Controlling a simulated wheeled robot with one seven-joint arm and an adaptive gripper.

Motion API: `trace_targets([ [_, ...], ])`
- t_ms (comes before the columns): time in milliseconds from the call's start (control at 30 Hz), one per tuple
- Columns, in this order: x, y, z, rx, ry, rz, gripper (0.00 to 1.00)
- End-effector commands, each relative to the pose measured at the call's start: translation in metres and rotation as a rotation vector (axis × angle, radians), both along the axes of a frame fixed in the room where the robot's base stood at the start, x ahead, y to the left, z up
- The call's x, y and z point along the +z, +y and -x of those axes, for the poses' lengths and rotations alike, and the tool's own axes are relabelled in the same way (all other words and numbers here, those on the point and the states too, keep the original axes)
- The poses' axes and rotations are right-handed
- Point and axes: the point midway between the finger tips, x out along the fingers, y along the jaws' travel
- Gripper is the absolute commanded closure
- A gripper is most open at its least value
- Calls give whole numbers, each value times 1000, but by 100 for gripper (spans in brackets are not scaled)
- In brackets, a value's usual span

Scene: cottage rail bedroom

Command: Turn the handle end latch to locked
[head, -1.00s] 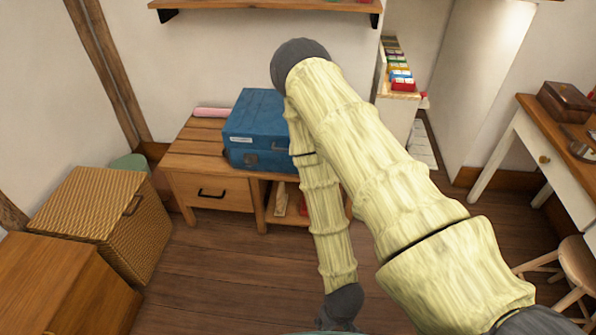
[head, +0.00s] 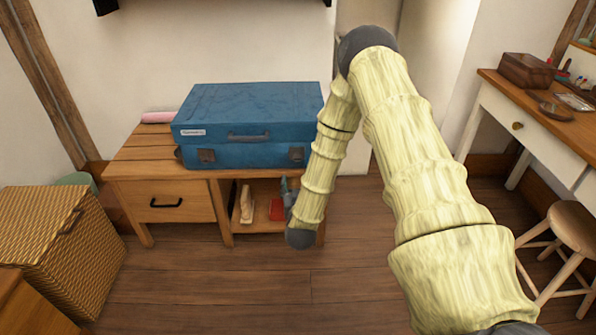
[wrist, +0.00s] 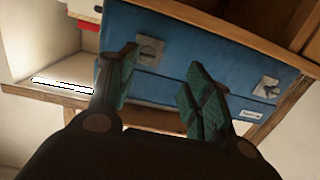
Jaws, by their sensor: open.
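A blue case (head: 222,107) lies on the low wooden cabinet, with a dark handle (head: 248,136) on its front. A left latch (head: 206,155) and a right latch (head: 297,154) sit on the front below it. In the wrist view, the case (wrist: 200,58) appears upside down, with one latch (wrist: 150,51) just beyond and between my fingers and the other latch (wrist: 266,87) off to the right, near a white label. My gripper (wrist: 158,88) is open and empty, its teal fingers apart. I cannot tell how either latch is set. My forearm hides part of the case's right side in the head view.
The low cabinet (head: 170,188) has a drawer at left and an open shelf holding small items at right. A wicker hamper (head: 60,235) stands at left. A white desk (head: 545,140) and stool (head: 575,222) stand at right. Bare floor lies in front of the cabinet.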

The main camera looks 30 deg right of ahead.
Motion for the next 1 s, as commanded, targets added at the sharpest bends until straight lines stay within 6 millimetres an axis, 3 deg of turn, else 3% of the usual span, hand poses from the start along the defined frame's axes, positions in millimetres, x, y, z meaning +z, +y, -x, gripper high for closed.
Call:
trace_targets([
  [100, 6, -16, -7, -38, -57, 26, 50],
  [367, 12, -29, -22, -52, -78, 39, 50],
  [800, 11, -64, -80, -51, -77, 38, 50],
  [1000, 11, -74, -96, -50, -76, 37, 50],
])
